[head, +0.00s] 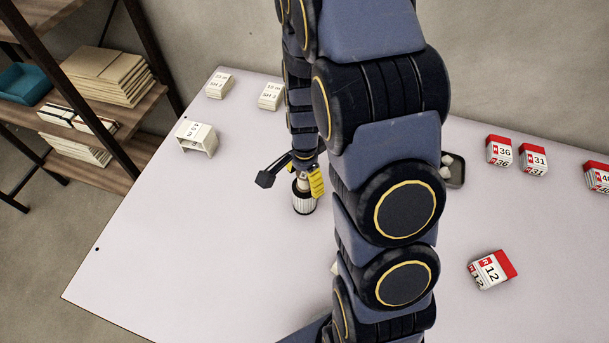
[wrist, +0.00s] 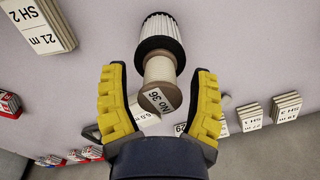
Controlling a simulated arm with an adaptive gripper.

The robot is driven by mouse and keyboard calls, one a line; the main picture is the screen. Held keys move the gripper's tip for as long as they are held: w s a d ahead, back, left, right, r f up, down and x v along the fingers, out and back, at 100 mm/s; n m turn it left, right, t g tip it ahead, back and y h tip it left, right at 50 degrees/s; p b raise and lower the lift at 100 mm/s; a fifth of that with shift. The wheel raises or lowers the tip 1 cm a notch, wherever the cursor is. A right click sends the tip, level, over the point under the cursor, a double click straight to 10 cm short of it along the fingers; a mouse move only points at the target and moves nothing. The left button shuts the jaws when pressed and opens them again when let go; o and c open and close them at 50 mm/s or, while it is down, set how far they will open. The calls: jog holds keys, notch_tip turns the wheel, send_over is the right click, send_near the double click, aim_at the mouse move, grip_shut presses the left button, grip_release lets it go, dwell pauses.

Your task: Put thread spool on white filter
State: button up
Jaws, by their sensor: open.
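The white filter (head: 304,206) stands upright on the table in the head view, with pleated white sides and a black ring at its top. The filter (wrist: 163,28) is at the top of the wrist view. The thread spool (wrist: 160,69), beige with a "No 36" label on its end, sits against the filter's black end, roughly centred; the contact itself is hard to make out. My gripper (wrist: 159,72) is open, with a yellow-padded finger on each side of the spool and visible gaps. In the head view my gripper (head: 302,172) is above the filter, and the spool is mostly hidden.
White labelled boxes (head: 196,137) stand at the table's left and back. Red-and-white numbered boxes (head: 492,270) are at the right. A dark tray (head: 457,172) with white pieces is behind my arm. The table's front left (head: 170,260) is clear.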

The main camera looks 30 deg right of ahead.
aim_at(305, 173)
notch_tip(305, 173, up, 12)
jog(key=shift+r, duration=0.1)
jog(key=s+a+r+n, duration=0.4)
jog(key=s+n, duration=0.4)
jog(key=s, duration=0.1)
jog(key=s+a+r+n+g, duration=0.1)
jog(key=s+a+r+n, duration=0.3)
jog(key=s+n, duration=0.3)
jog(key=shift+s+a+r+n+g, duration=0.15)
jog(key=shift+s+r+n+g, duration=0.2)
jog(key=shift+s, duration=1.35)
jog(key=shift+f, duration=0.1)
